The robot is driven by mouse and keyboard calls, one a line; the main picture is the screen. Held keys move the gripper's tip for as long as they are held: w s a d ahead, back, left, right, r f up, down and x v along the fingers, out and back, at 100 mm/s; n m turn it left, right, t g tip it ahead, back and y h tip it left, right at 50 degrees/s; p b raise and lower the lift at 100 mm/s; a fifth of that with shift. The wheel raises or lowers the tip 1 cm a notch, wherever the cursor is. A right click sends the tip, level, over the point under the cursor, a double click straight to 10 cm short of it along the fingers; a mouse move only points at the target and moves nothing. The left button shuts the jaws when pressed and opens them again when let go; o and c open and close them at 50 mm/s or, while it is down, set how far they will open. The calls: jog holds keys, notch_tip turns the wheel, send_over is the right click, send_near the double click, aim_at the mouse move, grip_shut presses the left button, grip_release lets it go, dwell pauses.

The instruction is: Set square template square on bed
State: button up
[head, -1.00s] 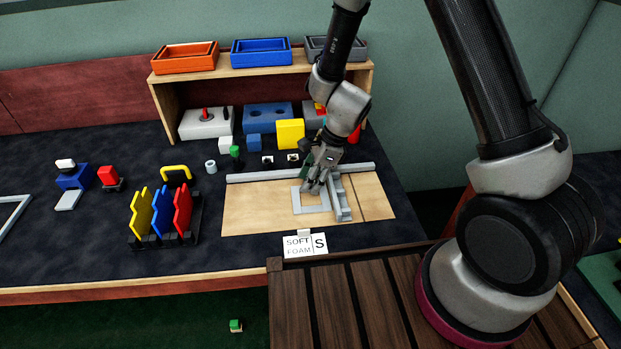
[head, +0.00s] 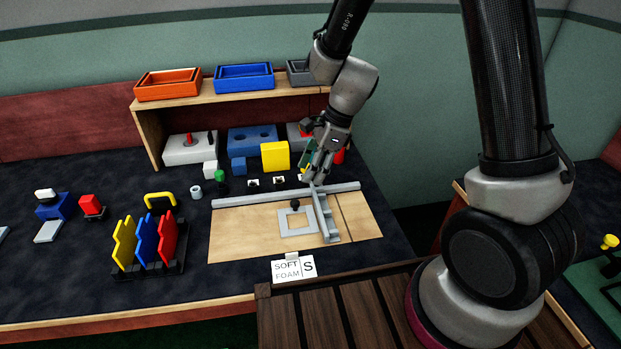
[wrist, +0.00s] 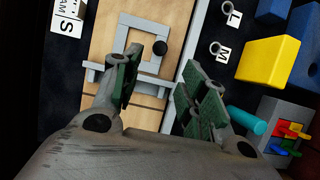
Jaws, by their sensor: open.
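The square template (head: 298,224) is a grey square frame with a black knob on one side. It lies flat on the light wooden bed (head: 240,235), just left of a grey bar (head: 326,215) that stands out from the long grey rail (head: 285,195). In the wrist view the template (wrist: 121,50) lies beyond my fingers, with its black knob clear of them. My gripper (head: 318,172) is above the rail near the top of the bar, up and right of the template. Its green-padded fingers (wrist: 155,95) are apart with nothing held between them.
A rack of coloured plates (head: 148,245) is left of the bed. A "SOFT FOAM S" card (head: 293,268) is at the front edge. The bed's left part is bare.

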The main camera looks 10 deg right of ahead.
jog(key=s+d+r+n+t, duration=0.1)
jog(key=s+d+r+n, duration=0.1)
jog(key=d+r+n, duration=0.6)
jog(key=s+d+r+n+t+h, duration=0.3)
jog(key=s+d+r+n, duration=0.7)
jog(key=s+d+r, duration=0.5)
jog(key=s+h, duration=0.1)
jog(key=s, duration=0.1)
jog(key=shift+s+d+r+h, duration=0.2)
jog(key=shift+s+d+h, duration=0.1)
jog(key=shift+s+d, duration=0.1)
